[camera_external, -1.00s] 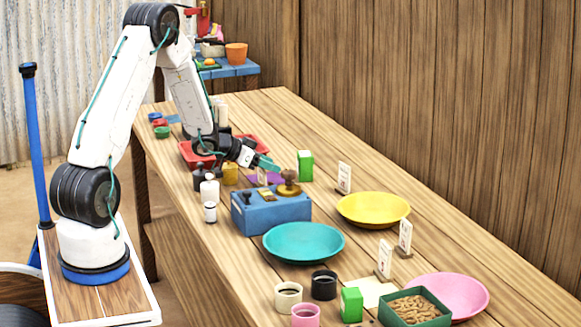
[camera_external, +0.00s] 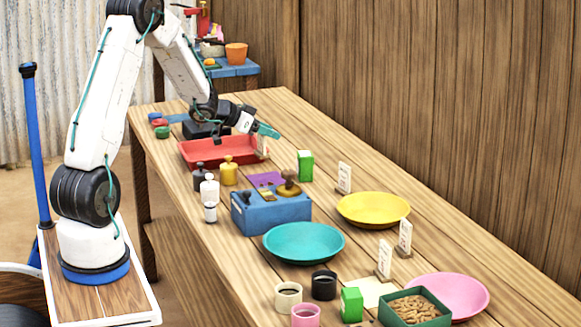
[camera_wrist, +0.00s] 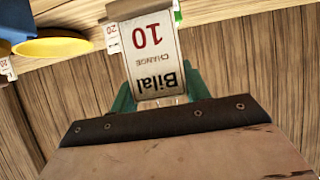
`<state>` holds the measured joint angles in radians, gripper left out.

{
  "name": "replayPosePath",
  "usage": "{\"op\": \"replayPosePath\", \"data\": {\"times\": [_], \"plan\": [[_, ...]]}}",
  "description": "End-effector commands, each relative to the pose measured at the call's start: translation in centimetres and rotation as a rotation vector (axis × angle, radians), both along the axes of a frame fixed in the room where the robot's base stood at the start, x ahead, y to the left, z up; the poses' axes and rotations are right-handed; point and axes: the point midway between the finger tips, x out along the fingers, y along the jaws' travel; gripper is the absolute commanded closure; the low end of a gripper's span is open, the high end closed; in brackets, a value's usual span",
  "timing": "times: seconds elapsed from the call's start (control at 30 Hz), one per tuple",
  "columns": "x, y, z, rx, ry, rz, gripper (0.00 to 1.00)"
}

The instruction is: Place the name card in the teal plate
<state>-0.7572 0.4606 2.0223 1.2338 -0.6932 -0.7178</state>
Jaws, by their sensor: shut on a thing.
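The name card (camera_external: 262,146) is white with a wooden foot. In the wrist view the card (camera_wrist: 152,58) shows upside down, reading "Bilal", "CHANGE" and "10". My gripper (camera_external: 268,131) is shut on it; its teal fingers (camera_wrist: 155,92) are on either side of the printed card. The card is raised above the table, near the right end of the red tray. The teal plate (camera_external: 304,243) is empty and lies on the table in front of the blue box, well to the front of my gripper.
A blue box (camera_external: 262,218) with a brown-knobbed stamp stands just behind the teal plate. A yellow plate (camera_external: 372,209) and standing cards (camera_external: 344,178) are to the right. The red tray (camera_external: 215,162), bottles and a green block (camera_external: 305,165) stand farther back. Cups stand in front.

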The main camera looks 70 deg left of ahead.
Motion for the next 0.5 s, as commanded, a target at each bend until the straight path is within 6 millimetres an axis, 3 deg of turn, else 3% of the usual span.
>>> {"op": "replayPosePath", "data": {"times": [0.37, 0.5], "plan": [[0.0, 0.0, 0.4, 0.0, 0.0, 0.0, 0.87], [0.0, 0.0, 2.2, 0.004, -0.002, 0.0, 0.87]]}}
